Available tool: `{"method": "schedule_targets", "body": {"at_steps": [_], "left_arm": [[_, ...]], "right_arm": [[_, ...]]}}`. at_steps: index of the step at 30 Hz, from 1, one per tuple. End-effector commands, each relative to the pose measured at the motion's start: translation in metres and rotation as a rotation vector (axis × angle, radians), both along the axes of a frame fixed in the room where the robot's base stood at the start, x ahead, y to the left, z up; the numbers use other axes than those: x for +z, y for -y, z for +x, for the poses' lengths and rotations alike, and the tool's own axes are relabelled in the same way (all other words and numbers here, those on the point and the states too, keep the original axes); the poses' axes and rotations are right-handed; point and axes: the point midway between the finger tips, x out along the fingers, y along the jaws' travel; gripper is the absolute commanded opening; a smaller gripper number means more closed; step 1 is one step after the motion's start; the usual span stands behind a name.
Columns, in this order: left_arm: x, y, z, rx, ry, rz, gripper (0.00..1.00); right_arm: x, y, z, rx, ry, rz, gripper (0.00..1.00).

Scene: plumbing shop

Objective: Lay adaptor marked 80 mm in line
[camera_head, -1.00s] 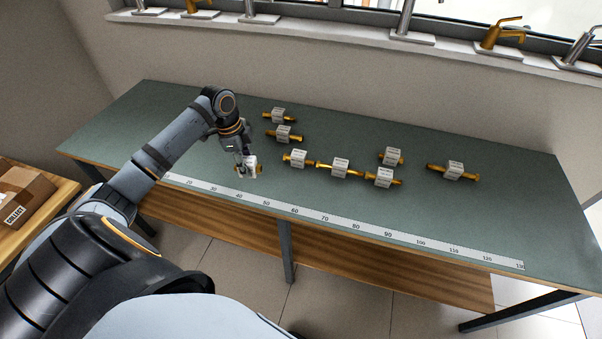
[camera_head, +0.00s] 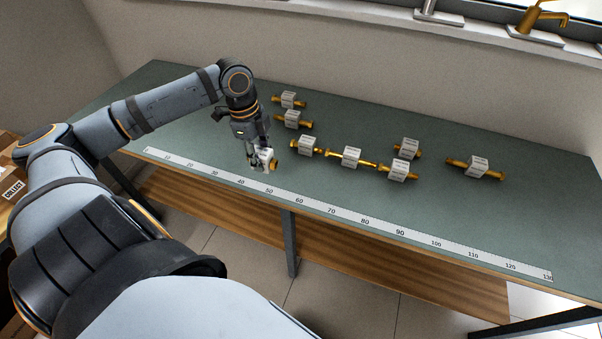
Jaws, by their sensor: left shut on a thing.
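My left gripper (camera_head: 256,160) is shut on a brass adaptor with a white label (camera_head: 266,157), close above the bench near the ruler's 40 to 50 marks. Its label text is too small to read. Brass adaptors with white labels lie on the green bench: a back pair, the rear one (camera_head: 288,100) and the one before it (camera_head: 293,119). An adaptor (camera_head: 308,146), a longer one (camera_head: 351,157) and another (camera_head: 399,170) lie roughly in a row. One (camera_head: 408,148) lies behind the row, and one (camera_head: 476,167) lies apart at the right. My right gripper is not in view.
A white ruler strip (camera_head: 345,214) numbered up to 130 runs along the front of the green bench (camera_head: 450,215). A cardboard box (camera_head: 12,185) stands at the far left. Taps stand on the sill behind, one of them brass (camera_head: 538,20). The bench's right end is clear.

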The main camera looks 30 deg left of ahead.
Motion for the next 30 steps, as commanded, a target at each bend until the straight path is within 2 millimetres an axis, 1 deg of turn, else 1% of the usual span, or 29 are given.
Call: {"method": "schedule_targets", "body": {"at_steps": [1,2,3,6,9,11,14,17,18,20,21,22,23,24,26,30], "left_arm": [[-0.014,0.003,0.004,-0.004,0.011,-0.004,0.05],[-0.003,0.003,0.006,-0.002,0.01,-0.008,0.05],[-0.002,0.003,0.008,-0.002,0.011,-0.009,0.05],[-0.005,0.006,0.016,-0.002,0.012,-0.008,0.05],[-0.008,0.014,0.024,-0.004,0.005,-0.011,0.05],[-0.012,0.016,0.032,-0.001,0.006,-0.011,0.05],[-0.018,0.025,0.046,-0.003,0.002,-0.012,0.05],[-0.027,0.033,0.065,-0.003,0.001,-0.012,0.05],[-0.042,0.036,0.071,-0.002,-0.002,-0.011,0.05],[-0.057,0.04,0.081,-0.004,-0.004,-0.008,0.05],[-0.068,0.042,0.087,-0.002,-0.001,-0.005,0.05],[-0.072,0.043,0.091,-0.003,0.0,-0.005,0.05],[-0.076,0.045,0.094,-0.003,-0.002,-0.004,0.05],[-0.076,0.046,0.098,-0.002,-0.001,-0.002,0.05],[-0.08,0.047,0.102,-0.002,0.0,-0.002,0.05],[-0.083,0.047,0.104,-0.002,0.0,0.0,0.05]], "right_arm": [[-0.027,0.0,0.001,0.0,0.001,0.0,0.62],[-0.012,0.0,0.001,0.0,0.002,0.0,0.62],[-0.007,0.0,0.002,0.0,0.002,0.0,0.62],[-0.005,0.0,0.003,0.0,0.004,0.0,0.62],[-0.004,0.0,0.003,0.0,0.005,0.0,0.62],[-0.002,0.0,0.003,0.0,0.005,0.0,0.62],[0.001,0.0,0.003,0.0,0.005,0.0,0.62],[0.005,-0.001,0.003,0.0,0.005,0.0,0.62],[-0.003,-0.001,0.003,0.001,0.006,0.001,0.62],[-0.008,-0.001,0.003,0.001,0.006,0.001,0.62],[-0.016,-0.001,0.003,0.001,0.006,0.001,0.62],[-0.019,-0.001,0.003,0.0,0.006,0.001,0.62],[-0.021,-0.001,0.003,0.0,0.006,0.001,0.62],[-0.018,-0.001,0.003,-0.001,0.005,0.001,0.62],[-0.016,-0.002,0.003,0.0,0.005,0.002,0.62],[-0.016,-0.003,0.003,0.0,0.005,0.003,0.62]]}}
